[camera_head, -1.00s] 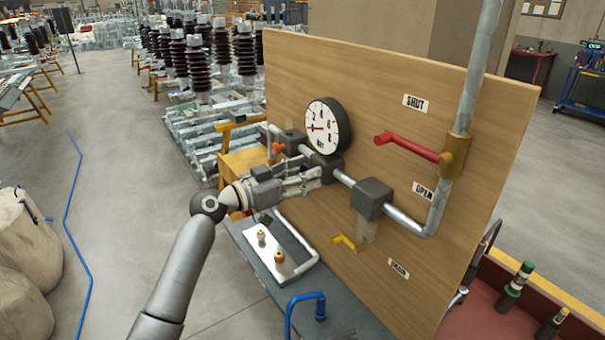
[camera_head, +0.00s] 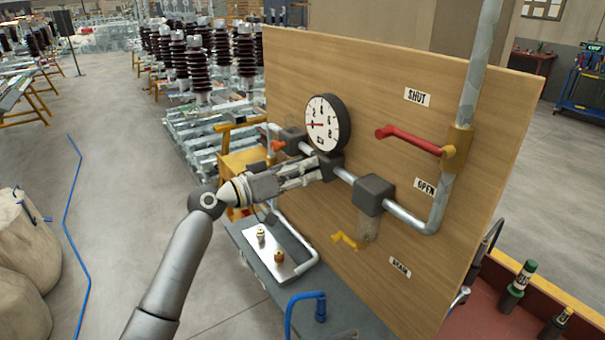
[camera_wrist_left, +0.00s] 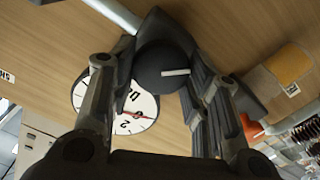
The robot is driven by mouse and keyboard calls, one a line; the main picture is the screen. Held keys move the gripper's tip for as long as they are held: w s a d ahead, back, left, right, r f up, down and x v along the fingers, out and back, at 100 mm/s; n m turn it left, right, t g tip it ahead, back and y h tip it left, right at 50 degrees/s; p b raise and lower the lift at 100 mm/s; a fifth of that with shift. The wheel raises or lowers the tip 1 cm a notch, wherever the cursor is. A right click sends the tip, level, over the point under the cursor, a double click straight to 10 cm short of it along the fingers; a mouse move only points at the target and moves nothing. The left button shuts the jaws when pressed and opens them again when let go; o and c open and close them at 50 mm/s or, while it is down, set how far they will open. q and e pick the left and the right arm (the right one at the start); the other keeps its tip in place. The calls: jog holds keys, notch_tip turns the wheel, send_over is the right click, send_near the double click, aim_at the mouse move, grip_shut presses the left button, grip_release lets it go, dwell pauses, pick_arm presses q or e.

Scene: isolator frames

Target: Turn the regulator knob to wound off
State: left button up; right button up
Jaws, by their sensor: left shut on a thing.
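The regulator knob (camera_wrist_left: 150,72) is dark and round with a white pointer line, and sits on the regulator body below the gauge. In the wrist view it lies between the fingers of my left gripper (camera_wrist_left: 158,85), which is shut on it. In the head view my left gripper (camera_head: 322,168) reaches the regulator from the left, and its fingers hide the knob. The round white pressure gauge (camera_head: 326,123) stands just above, its red needle pointing left; it also shows in the wrist view (camera_wrist_left: 130,112). My right gripper is not in view.
A wooden panel (camera_head: 400,75) backs the pipework. A red lever (camera_head: 408,139) sits to the right between SHUT and OPEN labels. A yellow handle (camera_head: 345,240) is lower down.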

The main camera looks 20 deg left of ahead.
pick_arm(q)
jog(key=shift+a+f+n+p, duration=0.1)
jog(key=shift+n+p, duration=0.85)
jog(key=shift+n, duration=3.65)
jog(key=o, duration=1)
jog(key=v, duration=1.2)
jog(key=shift+w, duration=0.1)
